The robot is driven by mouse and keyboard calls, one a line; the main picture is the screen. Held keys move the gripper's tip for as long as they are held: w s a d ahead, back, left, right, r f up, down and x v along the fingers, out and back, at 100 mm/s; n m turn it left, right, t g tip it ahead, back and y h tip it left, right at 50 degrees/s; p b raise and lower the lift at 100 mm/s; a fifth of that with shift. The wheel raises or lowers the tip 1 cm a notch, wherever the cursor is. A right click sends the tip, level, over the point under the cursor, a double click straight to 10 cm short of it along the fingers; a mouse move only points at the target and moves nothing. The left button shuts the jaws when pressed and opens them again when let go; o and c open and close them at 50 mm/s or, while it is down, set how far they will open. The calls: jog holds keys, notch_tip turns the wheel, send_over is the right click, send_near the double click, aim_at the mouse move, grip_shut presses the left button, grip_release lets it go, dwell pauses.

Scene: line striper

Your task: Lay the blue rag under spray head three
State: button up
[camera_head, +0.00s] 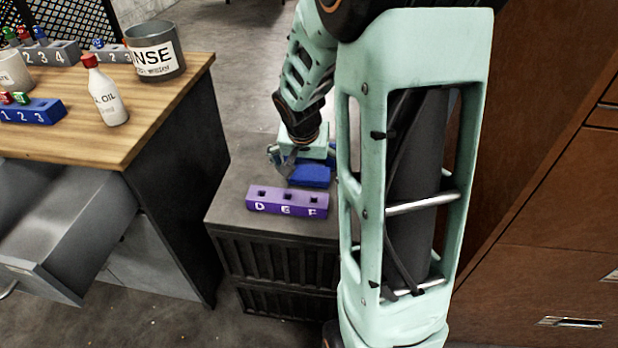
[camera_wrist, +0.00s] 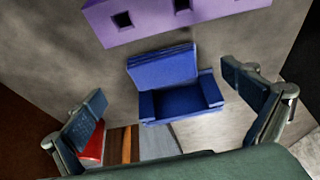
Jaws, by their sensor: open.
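The folded blue rag (camera_head: 310,176) lies on the dark cabinet top, behind the purple block. In the wrist view the blue rag (camera_wrist: 170,75) shows as a thick fold with raised sides, between my fingers and below them. My gripper (camera_head: 290,162) hangs over it. In the wrist view my gripper (camera_wrist: 163,85) is open, with one finger on each side of the rag and a gap to both. Nothing is held. I cannot make out spray head three in either view.
The purple block (camera_head: 288,202), marked D, E, F with square holes, sits in front of the rag; it also shows in the wrist view (camera_wrist: 150,22). A wooden bench (camera_head: 160,115) at left holds an oil bottle (camera_head: 104,95), a grey tin (camera_head: 155,52) and numbered blocks. An open drawer (camera_head: 70,215) juts out below.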

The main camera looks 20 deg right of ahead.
aim_at(309, 177)
jog(key=b+x, duration=0.2)
jog(key=x, duration=0.3)
jog(key=shift+w+a+f, duration=0.1)
jog(key=shift+w+f, duration=0.1)
jog(key=shift+f, duration=0.1)
jog(key=shift+r, duration=0.1)
jog(key=shift+c, duration=0.4)
jog(key=c, duration=1.2)
jog(key=shift+o, duration=0.2)
jog(key=shift+r, duration=0.1)
